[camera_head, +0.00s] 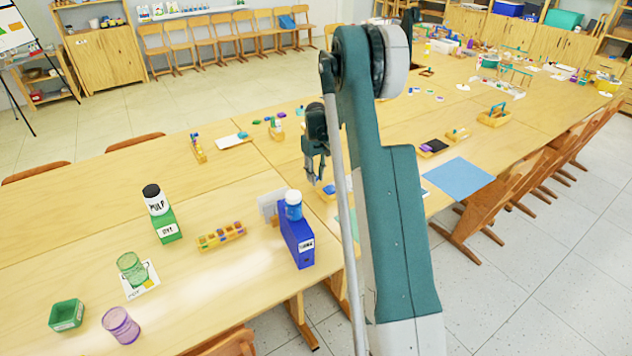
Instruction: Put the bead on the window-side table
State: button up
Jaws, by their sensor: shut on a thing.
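My gripper (317,172) hangs fingers down over the middle of the long wooden table (95,212), left of my teal arm. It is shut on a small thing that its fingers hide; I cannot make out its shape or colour. I cannot pick out the bead for certain anywhere. No window shows, so I cannot tell which table is the window-side one. Joined wooden tables run from the front left to the back right.
A blue sheet (458,178) lies right of my arm. Chairs line the edges.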

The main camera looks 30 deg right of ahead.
jog(key=shift+f, duration=1.15)
jog(key=shift+f, duration=0.15)
jog(key=o, duration=0.7)
jog(key=shift+c, duration=0.2)
notch_tip(320, 180, up, 12)
jog(key=p, duration=0.1)
jog(key=shift+p, duration=0.35)
jog(key=shift+r, duration=0.2)
